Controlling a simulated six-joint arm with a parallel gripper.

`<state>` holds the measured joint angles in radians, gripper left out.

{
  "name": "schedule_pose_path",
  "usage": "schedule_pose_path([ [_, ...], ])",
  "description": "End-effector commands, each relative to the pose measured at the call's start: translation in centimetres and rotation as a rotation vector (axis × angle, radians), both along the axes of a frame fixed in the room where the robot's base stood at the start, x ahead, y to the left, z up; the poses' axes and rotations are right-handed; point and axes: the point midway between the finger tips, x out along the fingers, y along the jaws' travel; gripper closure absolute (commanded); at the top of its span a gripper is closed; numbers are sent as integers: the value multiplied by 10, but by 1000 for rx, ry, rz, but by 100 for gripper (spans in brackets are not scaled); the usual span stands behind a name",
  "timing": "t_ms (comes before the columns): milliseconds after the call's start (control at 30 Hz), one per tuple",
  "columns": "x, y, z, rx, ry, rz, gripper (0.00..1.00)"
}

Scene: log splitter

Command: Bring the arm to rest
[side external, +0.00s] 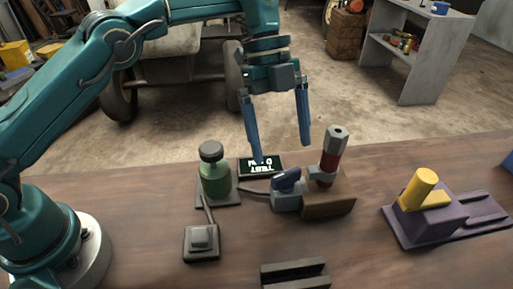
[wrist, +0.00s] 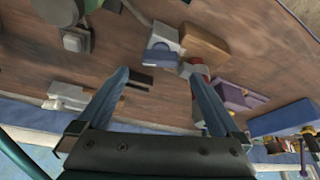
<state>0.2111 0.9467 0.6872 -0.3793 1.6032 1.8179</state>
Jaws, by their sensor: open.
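My gripper (side external: 282,152) is open and empty, pointing down above the back part of the bench. In the side view its fingers appear above and behind a blue-levered valve (side external: 287,184). A red cylinder with a grey top (side external: 331,158) stands on a brown block (side external: 330,204) to their right. A green canister with a dark cap (side external: 214,180) stands to their left. The wrist view shows both fingers (wrist: 160,73) spread wide with nothing between them but bench and parts lying beyond. The brown block (wrist: 205,42) also shows there.
A small grey button box (side external: 201,241), a lettered display (side external: 261,167) and a dark slotted block (side external: 295,273) are on the wooden bench (side external: 355,262). A grey shelf (side external: 420,70) is behind.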

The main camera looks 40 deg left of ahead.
Motion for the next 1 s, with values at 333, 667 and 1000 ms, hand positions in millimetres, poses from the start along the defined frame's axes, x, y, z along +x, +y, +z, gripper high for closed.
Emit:
schedule_pose_path([
  [333, 0, 14, 58, -18, -121, 34, 0],
  [667, -42, 57, 126, 36, -221, 343, 0],
  [1000, -108, 101, 135, 60, -248, 884, 0],
])
